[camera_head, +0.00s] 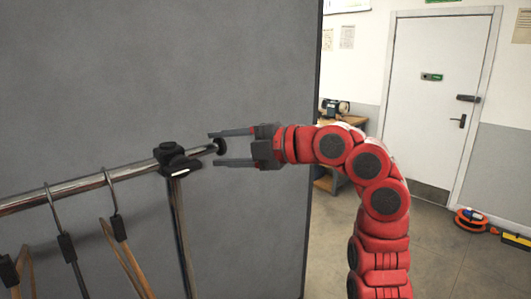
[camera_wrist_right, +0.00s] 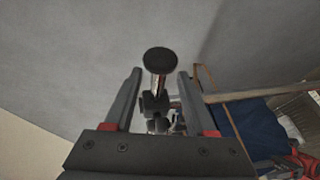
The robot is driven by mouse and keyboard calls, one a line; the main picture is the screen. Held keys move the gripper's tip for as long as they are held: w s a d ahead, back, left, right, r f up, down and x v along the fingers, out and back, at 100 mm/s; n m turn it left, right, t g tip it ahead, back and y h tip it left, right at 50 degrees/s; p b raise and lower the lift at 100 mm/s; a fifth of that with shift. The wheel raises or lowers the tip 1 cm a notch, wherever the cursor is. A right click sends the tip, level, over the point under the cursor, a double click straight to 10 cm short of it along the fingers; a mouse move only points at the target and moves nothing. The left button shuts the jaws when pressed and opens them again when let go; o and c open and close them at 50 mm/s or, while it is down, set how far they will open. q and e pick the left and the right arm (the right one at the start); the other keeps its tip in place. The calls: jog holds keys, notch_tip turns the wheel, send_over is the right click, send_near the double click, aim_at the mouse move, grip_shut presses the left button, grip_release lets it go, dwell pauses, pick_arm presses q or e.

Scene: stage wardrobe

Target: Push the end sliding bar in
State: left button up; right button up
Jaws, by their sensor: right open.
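The sliding bar (camera_head: 205,149) sticks out of the right end of the clothes rail (camera_head: 90,183), past a black clamp (camera_head: 174,160) on an upright post. Its round black end cap (camera_head: 220,146) faces my right gripper. My right gripper (camera_head: 212,148) is open, with one finger above and one below the capped end in the head view. In the right wrist view the round cap (camera_wrist_right: 161,60) shows beyond and between the two fingers (camera_wrist_right: 158,75). I cannot tell whether a finger touches it.
Several hangers (camera_head: 113,212) hang from the rail at the left. A grey panel (camera_head: 230,70) stands behind the rail. At the right are a white door (camera_head: 436,90), a wooden table (camera_head: 345,128) and an orange cable reel (camera_head: 470,220) on the floor.

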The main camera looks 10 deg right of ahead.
jog(key=b+v, duration=0.2)
jog(key=v, duration=0.9)
